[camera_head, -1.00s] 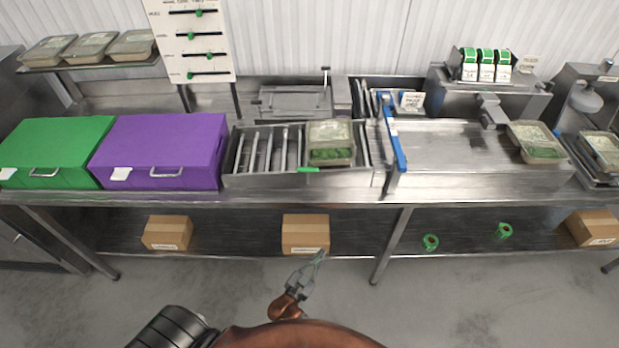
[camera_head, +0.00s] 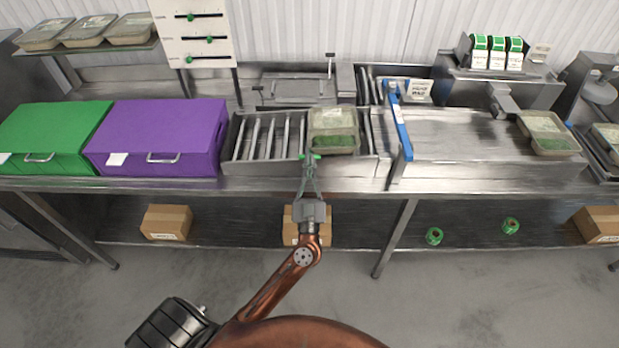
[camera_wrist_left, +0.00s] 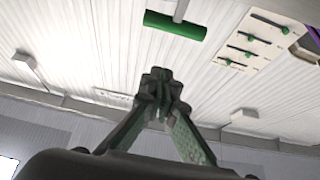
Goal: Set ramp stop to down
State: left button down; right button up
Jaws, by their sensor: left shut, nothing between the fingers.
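A green handle (camera_head: 316,157), which looks like the ramp stop's grip, is at the front edge of the roller ramp (camera_head: 243,164). In the left wrist view it is a green bar (camera_wrist_left: 175,25) on a grey stem, above and apart from my fingertips. A tray of green food (camera_head: 334,140) with a label sits on the ramp behind the handle. My left gripper (camera_head: 311,166) is shut and empty, with its fingertips just below the handle in the head view; they also show in the wrist view (camera_wrist_left: 160,82). My right gripper is out of view.
Purple (camera_head: 160,130) and green (camera_head: 50,140) boxes stand left of the ramp. A blue bar (camera_head: 399,120) and a flat metal deck (camera_head: 460,148) are to the right. A slider board (camera_head: 195,30) stands behind. Cardboard boxes are on the lower shelf.

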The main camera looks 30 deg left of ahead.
pick_arm(q)
jog(key=w+f+b, duration=0.1)
jog(key=w+a+f+b, duration=0.1)
jog(key=shift+w+a+f, duration=0.3)
jog(key=shift+f, duration=0.05)
